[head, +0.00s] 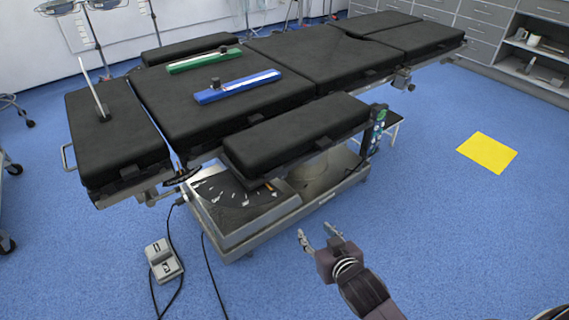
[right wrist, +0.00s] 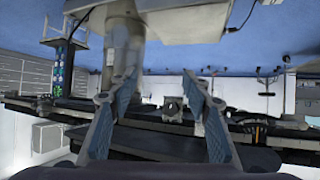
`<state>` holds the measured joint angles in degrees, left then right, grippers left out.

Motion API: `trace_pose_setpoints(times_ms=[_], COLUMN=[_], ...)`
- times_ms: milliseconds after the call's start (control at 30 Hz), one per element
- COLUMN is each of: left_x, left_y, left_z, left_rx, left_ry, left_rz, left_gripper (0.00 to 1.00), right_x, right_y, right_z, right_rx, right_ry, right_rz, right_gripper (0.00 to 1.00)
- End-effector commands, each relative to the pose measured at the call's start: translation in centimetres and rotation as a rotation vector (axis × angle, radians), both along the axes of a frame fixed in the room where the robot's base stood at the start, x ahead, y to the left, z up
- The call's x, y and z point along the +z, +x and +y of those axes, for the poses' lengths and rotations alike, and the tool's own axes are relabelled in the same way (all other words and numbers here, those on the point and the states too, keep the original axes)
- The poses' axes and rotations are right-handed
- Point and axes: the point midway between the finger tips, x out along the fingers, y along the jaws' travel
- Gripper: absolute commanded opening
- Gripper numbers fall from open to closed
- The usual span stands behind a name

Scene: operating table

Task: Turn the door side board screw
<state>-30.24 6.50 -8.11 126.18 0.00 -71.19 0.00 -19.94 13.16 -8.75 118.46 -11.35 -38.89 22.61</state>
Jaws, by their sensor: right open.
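The operating table (head: 200,105) has black pads and a side board (head: 295,132) along its near long side. Another side board (head: 190,47) lies along the far side. I cannot make out a board screw in the head view. My right gripper (head: 315,233) is open and empty above the floor, in front of the table base and apart from the near board. In the right wrist view its spread fingers (right wrist: 158,76) frame a small metal clamp-like block (right wrist: 172,108) on the table's side, beyond the fingertips. I cannot tell whether this block carries the screw. My left gripper is out of view.
A blue bar (head: 238,87) and a green bar (head: 204,60) lie on the table pad. A foot pedal (head: 164,260) with cables is on the floor at left. A yellow floor mark (head: 487,153) lies at right. The floor around my right arm is clear.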

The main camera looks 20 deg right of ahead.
Motion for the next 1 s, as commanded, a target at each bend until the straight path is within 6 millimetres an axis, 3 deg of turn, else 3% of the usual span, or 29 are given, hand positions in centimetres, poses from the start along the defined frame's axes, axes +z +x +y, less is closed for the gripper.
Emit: trace_pose_setpoints(times_ms=[33, 200, 333, 500, 733, 1000], left_x=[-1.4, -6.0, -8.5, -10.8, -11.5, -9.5], left_y=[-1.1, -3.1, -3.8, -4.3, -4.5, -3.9], left_z=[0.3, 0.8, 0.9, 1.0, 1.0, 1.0], left_rx=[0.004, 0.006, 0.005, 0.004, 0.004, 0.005], left_ry=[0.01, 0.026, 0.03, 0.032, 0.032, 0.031], left_rz=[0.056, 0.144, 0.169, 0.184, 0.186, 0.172], left_gripper=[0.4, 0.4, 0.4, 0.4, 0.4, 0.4], right_x=[0.5, 2.1, 3.4, 4.4, 4.8, 4.8], right_y=[2.1, 7.4, 9.8, 11.1, 11.7, 15.0], right_z=[-1.0, -1.6, -1.1, -0.2, 0.5, 1.8], right_rx=[-0.005, 0.055, 0.147, 0.26, 0.318, 0.318], right_ry=[0.002, 0.064, 0.122, 0.189, 0.225, 0.225], right_rz=[-0.057, -0.262, -0.38, -0.462, -0.492, -0.495], right_gripper=[0.45, 0.45, 0.45, 0.45, 0.45, 0.45])
